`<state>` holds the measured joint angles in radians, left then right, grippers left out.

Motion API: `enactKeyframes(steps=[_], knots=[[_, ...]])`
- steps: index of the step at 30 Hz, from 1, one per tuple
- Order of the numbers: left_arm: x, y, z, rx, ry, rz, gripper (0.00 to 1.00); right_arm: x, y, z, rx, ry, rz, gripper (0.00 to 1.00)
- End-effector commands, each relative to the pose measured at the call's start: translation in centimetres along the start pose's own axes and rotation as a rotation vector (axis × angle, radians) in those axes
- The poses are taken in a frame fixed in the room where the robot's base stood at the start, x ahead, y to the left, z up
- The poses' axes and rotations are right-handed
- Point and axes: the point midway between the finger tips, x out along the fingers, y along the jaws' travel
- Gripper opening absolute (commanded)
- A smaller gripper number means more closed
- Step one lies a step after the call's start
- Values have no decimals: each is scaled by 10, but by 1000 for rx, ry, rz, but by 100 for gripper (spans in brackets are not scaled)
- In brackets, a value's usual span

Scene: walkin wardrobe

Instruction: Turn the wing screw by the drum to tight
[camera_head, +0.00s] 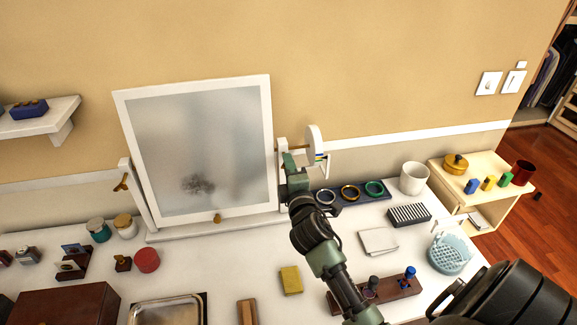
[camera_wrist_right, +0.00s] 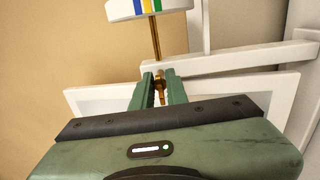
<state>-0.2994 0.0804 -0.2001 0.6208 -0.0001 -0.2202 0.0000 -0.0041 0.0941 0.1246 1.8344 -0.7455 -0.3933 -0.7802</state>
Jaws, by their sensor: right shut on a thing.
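A tilting mirror (camera_head: 200,150) in a white frame stands on the white table. A white drum (camera_head: 314,145) with coloured stripes is at its right post; it shows at the top of the right wrist view (camera_wrist_right: 148,8), on a brass rod (camera_wrist_right: 155,42). My right gripper (camera_head: 293,160) is at the right post. In the right wrist view its fingers (camera_wrist_right: 159,90) are shut on the brass wing screw (camera_wrist_right: 160,84) below the drum; the fingers partly hide it. Another brass wing screw (camera_head: 122,183) is on the left post, away from my gripper. My left gripper is not in view.
Rings in a dark tray (camera_head: 349,195), a white cup (camera_head: 414,178) and a striped block (camera_head: 409,215) stand right of my right arm. A yellow block (camera_head: 291,280) and a metal tray (camera_head: 168,310) lie in front. Several jars stand at the left.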

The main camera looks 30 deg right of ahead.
Motion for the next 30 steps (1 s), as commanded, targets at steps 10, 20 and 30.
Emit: enactKeyframes(steps=[10, 20, 30], knots=[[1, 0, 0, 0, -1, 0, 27, 0, -2, 0, 30, 0, -3, 0], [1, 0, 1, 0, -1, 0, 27, 0, -2, 0, 29, 0, -3, 27], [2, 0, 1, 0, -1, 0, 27, -6, -2, 0, 28, 0, -2, 27]])
